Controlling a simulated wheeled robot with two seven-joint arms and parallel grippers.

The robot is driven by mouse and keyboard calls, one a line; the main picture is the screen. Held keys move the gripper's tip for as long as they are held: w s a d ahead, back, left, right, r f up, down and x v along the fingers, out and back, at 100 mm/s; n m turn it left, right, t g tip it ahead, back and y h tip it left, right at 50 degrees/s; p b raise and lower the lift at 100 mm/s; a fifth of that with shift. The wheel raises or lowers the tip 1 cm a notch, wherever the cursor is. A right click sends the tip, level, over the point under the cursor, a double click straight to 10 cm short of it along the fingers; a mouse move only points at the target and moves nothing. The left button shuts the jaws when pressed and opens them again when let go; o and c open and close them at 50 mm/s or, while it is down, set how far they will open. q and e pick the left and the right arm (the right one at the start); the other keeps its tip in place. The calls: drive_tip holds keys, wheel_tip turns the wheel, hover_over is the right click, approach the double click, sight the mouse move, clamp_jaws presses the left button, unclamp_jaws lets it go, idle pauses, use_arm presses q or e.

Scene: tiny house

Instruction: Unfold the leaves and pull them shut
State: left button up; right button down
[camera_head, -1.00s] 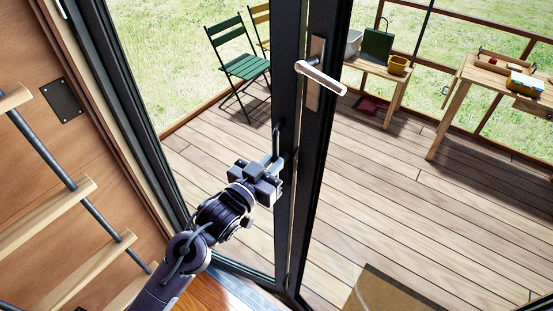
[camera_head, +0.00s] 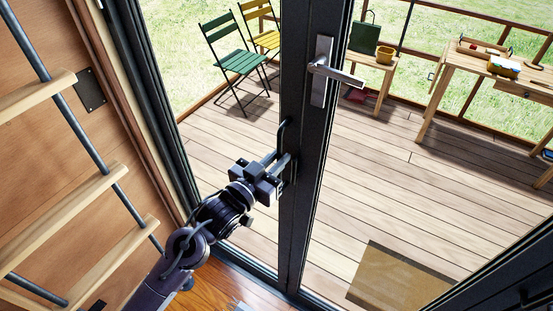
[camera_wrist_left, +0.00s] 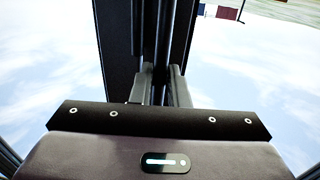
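The glass door has dark-framed leaves meeting at a thick upright (camera_head: 298,215) in the middle of the head view. A silver lever handle (camera_head: 335,75) is on the leaf right of this upright. A thin dark pull handle (camera_head: 282,135) stands on the upright's left side. My left gripper (camera_head: 283,163) is at the lower part of the pull handle, its fingers on either side of the bar. In the left wrist view the fingers (camera_wrist_left: 161,88) are close together with a dark bar between them. My right gripper is out of view.
Outside, the plank deck (camera_head: 390,165) holds a doormat (camera_head: 400,280), green (camera_head: 242,62) and yellow (camera_head: 265,38) chairs, and tables (camera_head: 450,62). Another dark frame (camera_head: 500,270) crosses the lower right.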

use_arm(q)
drive_tip(key=shift+o, duration=1.2)
drive_tip(key=shift+w, duration=0.15)
drive_tip(key=b+v, duration=0.2)
drive_tip(key=v, duration=0.6)
drive_tip(key=shift+b, duration=0.4)
